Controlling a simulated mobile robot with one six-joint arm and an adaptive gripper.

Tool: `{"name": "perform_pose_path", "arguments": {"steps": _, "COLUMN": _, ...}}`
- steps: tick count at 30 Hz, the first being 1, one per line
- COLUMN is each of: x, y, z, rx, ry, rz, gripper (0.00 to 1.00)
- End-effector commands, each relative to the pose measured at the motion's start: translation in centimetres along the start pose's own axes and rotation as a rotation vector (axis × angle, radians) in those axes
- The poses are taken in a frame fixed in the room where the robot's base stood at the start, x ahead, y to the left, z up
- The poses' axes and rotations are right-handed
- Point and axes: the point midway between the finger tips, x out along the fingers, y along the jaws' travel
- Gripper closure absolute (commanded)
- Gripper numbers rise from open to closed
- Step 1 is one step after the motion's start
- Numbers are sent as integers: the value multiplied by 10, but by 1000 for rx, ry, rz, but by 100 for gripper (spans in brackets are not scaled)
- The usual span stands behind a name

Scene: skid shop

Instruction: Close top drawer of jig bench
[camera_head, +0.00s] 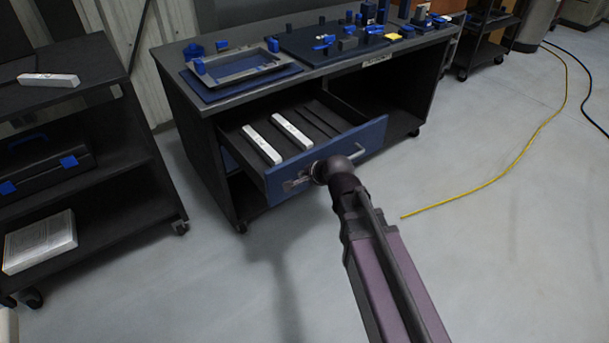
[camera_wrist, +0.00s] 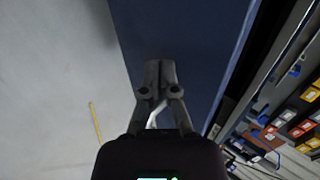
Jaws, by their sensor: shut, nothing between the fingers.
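The jig bench (camera_head: 240,95) stands ahead with its top drawer (camera_head: 232,131) pulled well out. The drawer has a blue front (camera_head: 372,138) with a light bar handle (camera_head: 354,155). Two white bars lie inside the drawer. My gripper is at the drawer front near the handle in the head view, partly hidden by my own wrist. In the wrist view my gripper (camera_wrist: 160,70) has its fingers together and empty against the blue front. A pale piece of the handle (camera_wrist: 154,116) shows between the finger bases. Whether the fingertips touch the front is unclear.
A dark cart (camera_head: 100,75) with a case and a pale box stands at the left. The bench top carries a framed tray (camera_head: 240,66) and several blue fixtures. A yellow cable (camera_head: 490,183) lies on the floor at the right. The floor in front is otherwise clear.

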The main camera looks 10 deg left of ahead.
Motion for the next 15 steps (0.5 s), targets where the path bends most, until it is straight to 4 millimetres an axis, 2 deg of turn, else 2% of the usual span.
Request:
{"name": "perform_pose_path", "arguments": {"steps": 8, "x": 6, "y": -6, "z": -1, "rx": -1, "ry": 0, "rz": 0, "gripper": 100}}
{"name": "perform_pose_path", "arguments": {"steps": 15, "x": 30, "y": -28, "z": -2, "rx": 0, "ry": -1, "rz": 0, "gripper": 100}}
